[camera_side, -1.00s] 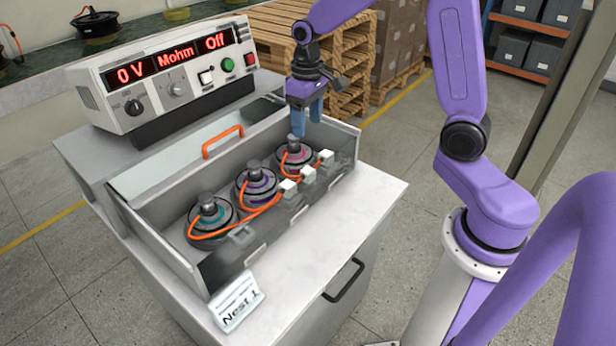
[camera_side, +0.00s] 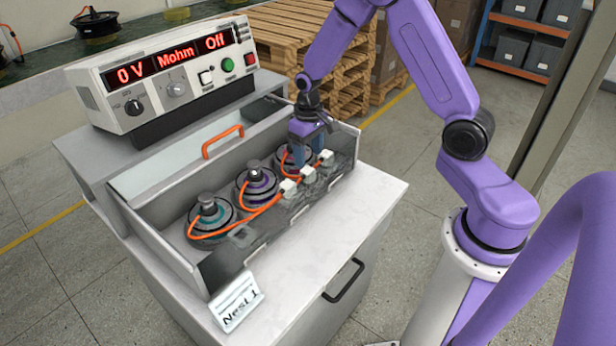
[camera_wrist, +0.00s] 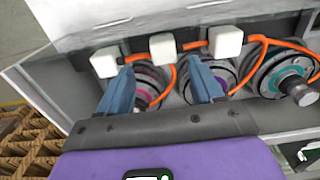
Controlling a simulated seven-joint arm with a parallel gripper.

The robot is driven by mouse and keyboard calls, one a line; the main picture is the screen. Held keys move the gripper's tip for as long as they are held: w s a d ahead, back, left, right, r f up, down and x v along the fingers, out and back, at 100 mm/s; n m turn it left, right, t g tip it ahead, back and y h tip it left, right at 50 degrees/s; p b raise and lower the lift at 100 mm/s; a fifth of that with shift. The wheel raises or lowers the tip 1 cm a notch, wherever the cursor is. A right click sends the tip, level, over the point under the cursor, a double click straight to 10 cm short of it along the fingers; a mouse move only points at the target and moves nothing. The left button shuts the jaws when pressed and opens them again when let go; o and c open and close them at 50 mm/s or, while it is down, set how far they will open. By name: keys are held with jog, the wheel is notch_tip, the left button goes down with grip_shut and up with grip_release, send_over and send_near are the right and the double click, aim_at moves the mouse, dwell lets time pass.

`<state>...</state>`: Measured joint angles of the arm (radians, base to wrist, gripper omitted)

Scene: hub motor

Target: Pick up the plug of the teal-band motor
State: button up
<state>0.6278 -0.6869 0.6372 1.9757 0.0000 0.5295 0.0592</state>
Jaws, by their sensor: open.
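The teal-band motor (camera_side: 209,213) sits at the left of the tray in the side view and at the right in the wrist view (camera_wrist: 290,75). Its orange cable runs right toward the row of white plugs. The left plug (camera_side: 289,187), middle plug (camera_side: 307,175) and right plug (camera_side: 326,157) stand along the tray's front side; I cannot trace for certain which is the teal motor's. My gripper (camera_side: 307,163) is open and low at the right end, beside the plugs. In the wrist view, the middle plug (camera_wrist: 163,46) lies ahead of the gap between my fingers (camera_wrist: 160,72).
The purple-band motor (camera_side: 256,184) and magenta-band motor (camera_wrist: 145,88) share the tray (camera_side: 150,235); my gripper partly covers the latter in the side view. The tester (camera_side: 165,75) stands behind. A Nest 1 sign (camera_side: 236,302) stands in front. Orange cables cross the tray.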

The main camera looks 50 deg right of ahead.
aim_at(308, 170)
jog(key=shift+s+a+f, duration=0.1)
jog(key=shift+a+f, duration=0.05)
jog(key=shift+f, duration=1.4)
jog(key=shift+s+a+f, duration=0.1)
jog(key=shift+f, duration=1.45)
grip_shut()
jog(key=shift+r, duration=0.1)
notch_tip(308, 170, up, 10)
jog(key=shift+w+f, duration=0.1)
